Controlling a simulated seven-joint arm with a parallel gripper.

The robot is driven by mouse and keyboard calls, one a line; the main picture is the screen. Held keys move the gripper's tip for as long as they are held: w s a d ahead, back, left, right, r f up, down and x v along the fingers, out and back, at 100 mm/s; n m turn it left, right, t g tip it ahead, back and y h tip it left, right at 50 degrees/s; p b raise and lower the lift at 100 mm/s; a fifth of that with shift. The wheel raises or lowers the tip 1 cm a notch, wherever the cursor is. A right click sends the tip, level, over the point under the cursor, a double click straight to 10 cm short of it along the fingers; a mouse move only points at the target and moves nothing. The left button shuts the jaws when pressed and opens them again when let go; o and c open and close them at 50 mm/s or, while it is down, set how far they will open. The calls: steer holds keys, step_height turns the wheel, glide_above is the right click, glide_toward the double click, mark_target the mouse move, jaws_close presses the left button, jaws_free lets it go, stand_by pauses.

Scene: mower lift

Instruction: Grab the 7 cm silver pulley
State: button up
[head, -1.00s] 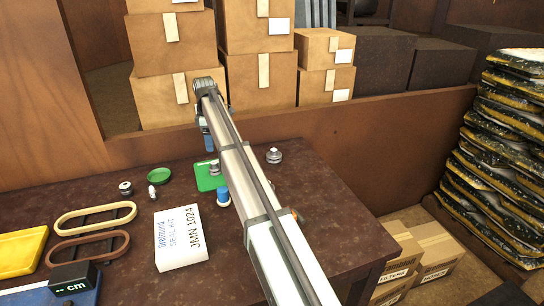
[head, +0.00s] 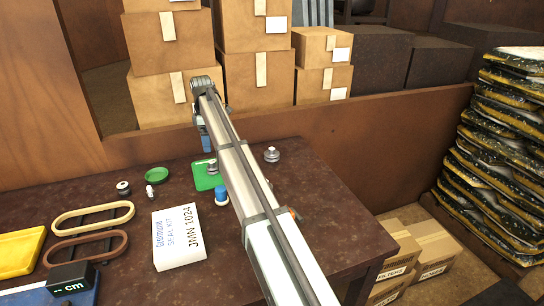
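Several small pulley-like parts lie on the dark brown table. A silver one (head: 272,154) stands at the back, just right of my arm. A dark and silver one (head: 124,188) sits at the left. Another silver part (head: 212,166) shows on the green square plate (head: 206,181), partly hidden by my arm. I cannot tell which is 7 cm.
A blue and white part (head: 221,197), a small white part (head: 150,191), a green dish (head: 157,174), two belt loops (head: 92,216), a white seal-kit box (head: 178,238), a yellow tray (head: 20,254) and a cm display (head: 72,279) are also on the table. Cardboard boxes (head: 258,80) stand behind.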

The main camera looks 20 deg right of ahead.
steer(key=r+n, duration=0.2)
steer(key=n, duration=0.4)
glide_above(272, 148)
step_height(272, 148, down, 14)
steer(key=shift+s+a+r, duration=0.1)
steer(key=shift+s, duration=0.05)
stand_by(0.7)
steer(key=c, duration=1.3)
